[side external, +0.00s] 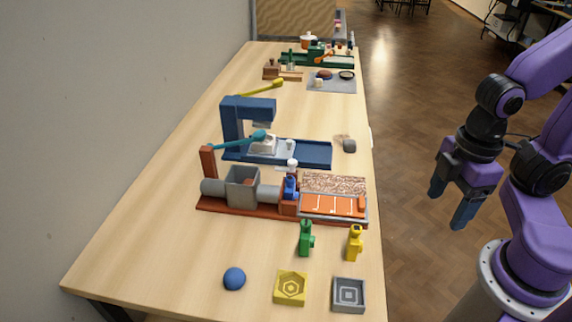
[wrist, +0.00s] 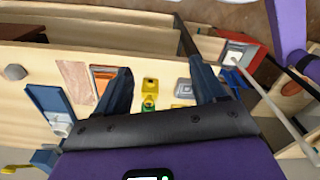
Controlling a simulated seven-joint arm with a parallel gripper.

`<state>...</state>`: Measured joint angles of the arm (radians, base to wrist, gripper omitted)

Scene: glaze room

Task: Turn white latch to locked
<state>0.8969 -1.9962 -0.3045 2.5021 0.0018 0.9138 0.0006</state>
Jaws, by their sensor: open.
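A small white piece (side external: 291,164), which may be the white latch, stands above a blue part on the red-brown machine (side external: 240,208) in the side view. It is too small to tell how it is turned. Other white parts sit on the blue press (side external: 248,112) behind it, so I cannot be sure which is the latch. My gripper (side external: 450,206) is open and empty. It hangs off the table's right side, well apart from the machines. In the wrist view my gripper (wrist: 160,78) shows two spread fingers with nothing held between them.
Green (side external: 306,240) and yellow (side external: 354,244) figures stand in front of the red-brown machine. A grey lump (side external: 349,146) lies by the right edge.

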